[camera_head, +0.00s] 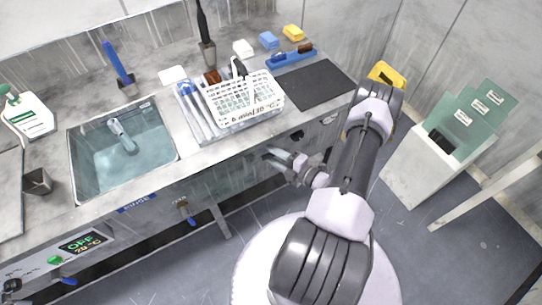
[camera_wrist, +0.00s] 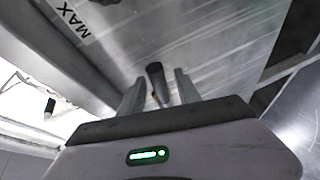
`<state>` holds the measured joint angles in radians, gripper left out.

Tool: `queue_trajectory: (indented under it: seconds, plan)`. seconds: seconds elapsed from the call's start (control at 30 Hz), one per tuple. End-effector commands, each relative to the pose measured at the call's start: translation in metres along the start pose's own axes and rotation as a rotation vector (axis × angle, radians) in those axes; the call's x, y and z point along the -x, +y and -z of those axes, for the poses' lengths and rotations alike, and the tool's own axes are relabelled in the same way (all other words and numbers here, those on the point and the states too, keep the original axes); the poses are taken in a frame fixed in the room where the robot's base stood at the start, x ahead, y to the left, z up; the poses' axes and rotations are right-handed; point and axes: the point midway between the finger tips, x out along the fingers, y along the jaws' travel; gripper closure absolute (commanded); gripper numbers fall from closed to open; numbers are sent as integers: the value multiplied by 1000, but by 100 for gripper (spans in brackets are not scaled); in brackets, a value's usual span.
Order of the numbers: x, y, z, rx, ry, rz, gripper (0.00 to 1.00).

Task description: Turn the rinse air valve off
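My gripper (camera_head: 280,158) is at the front face of the bench, below the white basket. In the wrist view its two fingers (camera_wrist: 159,92) are apart. A dark, round-ended handle (camera_wrist: 156,80) stands between them, with a gap visible on each side. I cannot tell whether this handle is the rinse air valve. A blue-tipped valve handle (camera_head: 190,219) hangs on the bench front, left of my gripper. Another blue-handled valve (camera_head: 67,281) is at the lower left, near the display.
A green OFF display (camera_head: 82,243) is on the bench front. The sink (camera_head: 172,158) holds water. The white basket (camera_head: 266,87) stands on the bench above my gripper. A white bin (camera_head: 405,179) with green panels stands right of my arm. A MAX label (camera_wrist: 72,20) shows in the wrist view.

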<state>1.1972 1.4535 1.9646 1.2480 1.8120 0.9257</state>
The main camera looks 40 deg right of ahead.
Motion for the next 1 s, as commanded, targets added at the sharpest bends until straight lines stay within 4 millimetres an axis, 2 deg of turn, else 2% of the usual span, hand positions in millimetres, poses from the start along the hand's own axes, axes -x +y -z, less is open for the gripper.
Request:
queue_trajectory:
  seconds: [0.33, 0.53, 1.0]
  plan:
    - [-5, 1, 0, 0, 1, 0, 62]
    - [-5, 0, 0, 0, 1, 0, 100]
    - [-5, 0, 0, 0, 1, 0, 100]
